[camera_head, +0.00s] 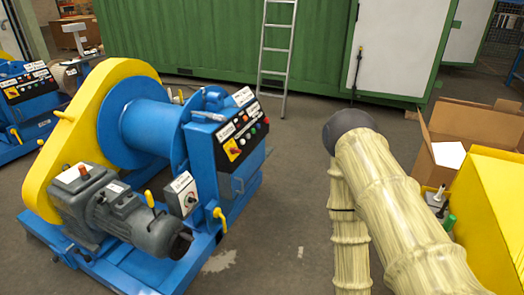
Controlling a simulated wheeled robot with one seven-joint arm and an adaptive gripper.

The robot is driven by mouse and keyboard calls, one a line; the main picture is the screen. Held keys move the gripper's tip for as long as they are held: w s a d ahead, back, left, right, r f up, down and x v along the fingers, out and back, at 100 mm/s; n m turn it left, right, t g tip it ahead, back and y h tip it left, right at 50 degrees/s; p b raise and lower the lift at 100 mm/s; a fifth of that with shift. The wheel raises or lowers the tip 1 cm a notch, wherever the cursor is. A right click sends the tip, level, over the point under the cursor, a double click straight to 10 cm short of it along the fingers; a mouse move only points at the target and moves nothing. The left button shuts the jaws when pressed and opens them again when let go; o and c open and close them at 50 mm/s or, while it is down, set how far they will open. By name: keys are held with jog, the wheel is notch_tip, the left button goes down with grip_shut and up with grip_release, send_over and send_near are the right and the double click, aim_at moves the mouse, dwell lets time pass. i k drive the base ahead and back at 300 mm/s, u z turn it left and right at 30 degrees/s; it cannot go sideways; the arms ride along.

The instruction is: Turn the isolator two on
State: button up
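A blue winch machine with a yellow chain guard (85,120) stands at the left centre. Its sloped control panel (243,130) carries labels, buttons and a red rotary switch on a yellow plate (233,149), which looks like an isolator. A grey box with a round knob (189,198) sits lower on the machine, under a white label. A second, similar blue machine (30,100) at the far left also has a red and yellow switch (12,92). The label texts and switch positions are too small to read, so I cannot tell which is isolator two. My gripper is not in view.
My pale arm links rise at the right centre, apart from the machine. A yellow block (490,215) and an open cardboard box (465,140) stand at the right. A ladder (276,50) leans on the green container (190,40). Floor (285,215) right of the machine is clear.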

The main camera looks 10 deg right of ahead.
aim_at(234, 150)
jog(key=u, duration=0.05)
jog(key=k, duration=0.45)
jog(key=z, duration=0.45)
jog(key=i, duration=1.55)
jog(key=u, duration=0.6)
